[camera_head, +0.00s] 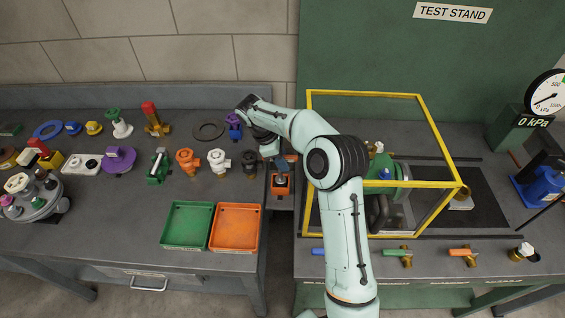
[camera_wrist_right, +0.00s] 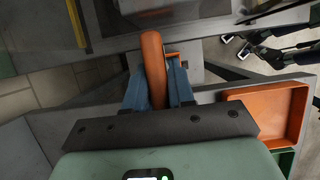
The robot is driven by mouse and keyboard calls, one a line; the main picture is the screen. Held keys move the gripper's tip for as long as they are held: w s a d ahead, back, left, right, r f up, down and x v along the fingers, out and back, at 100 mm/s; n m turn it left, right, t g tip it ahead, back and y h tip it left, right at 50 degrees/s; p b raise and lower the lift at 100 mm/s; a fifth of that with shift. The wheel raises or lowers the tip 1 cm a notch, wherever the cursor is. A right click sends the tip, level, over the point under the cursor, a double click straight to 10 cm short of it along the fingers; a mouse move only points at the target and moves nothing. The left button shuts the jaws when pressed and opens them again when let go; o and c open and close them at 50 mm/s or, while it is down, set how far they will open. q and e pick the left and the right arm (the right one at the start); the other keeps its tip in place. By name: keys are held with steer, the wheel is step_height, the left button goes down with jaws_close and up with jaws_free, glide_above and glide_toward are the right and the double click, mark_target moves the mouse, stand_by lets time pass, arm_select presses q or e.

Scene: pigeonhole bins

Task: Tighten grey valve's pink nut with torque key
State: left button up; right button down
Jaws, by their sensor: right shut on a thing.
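My right gripper (camera_head: 283,162) reaches down at the right end of the left bench, above a small orange-and-dark holder (camera_head: 281,184). In the right wrist view its blue fingers (camera_wrist_right: 158,92) are shut on an orange handle (camera_wrist_right: 153,62), which looks like the torque key's. The key's far end is hidden, and I cannot tell whether it is clear of the holder. A round grey body (camera_head: 38,205) with several coloured knobs lies at the far left, with a pink nut (camera_head: 7,200) on its left side. It may be the grey valve. My left gripper is not in view.
Several valves and fittings stand along the left bench. A green tray (camera_head: 186,222) and an orange tray (camera_head: 235,226) lie at its front. A yellow-framed cage (camera_head: 380,94) stands on the test stand beside my right arm. A gap separates the benches.

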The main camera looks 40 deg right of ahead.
steer(key=shift+r, duration=2.2)
